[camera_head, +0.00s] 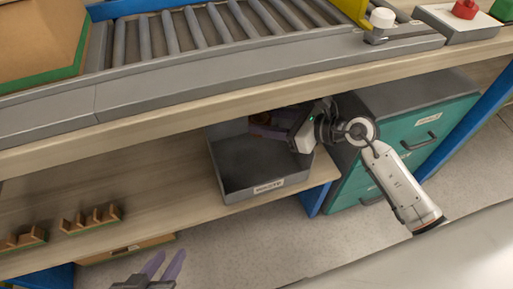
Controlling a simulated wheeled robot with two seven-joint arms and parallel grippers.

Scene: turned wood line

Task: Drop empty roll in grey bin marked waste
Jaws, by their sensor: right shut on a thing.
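The grey bin (235,182) stands on the lower wooden shelf, near its right end, with a white label on its front wall that is too small to read surely. My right gripper (262,127) reaches in under the upper bench and is over the back part of the bin. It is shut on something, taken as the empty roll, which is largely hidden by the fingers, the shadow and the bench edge. The visible floor of the bin looks empty. My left gripper (163,266) is low at the bottom edge, fingers apart and empty, away from the bin.
A roller conveyor (190,35) runs along the upper bench, whose front edge (150,128) overhangs the shelf. A teal drawer cabinet (410,150) stands right of the bin. Wooden pegged racks (90,220) sit on the shelf at left. A cardboard box (35,40) is at top left.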

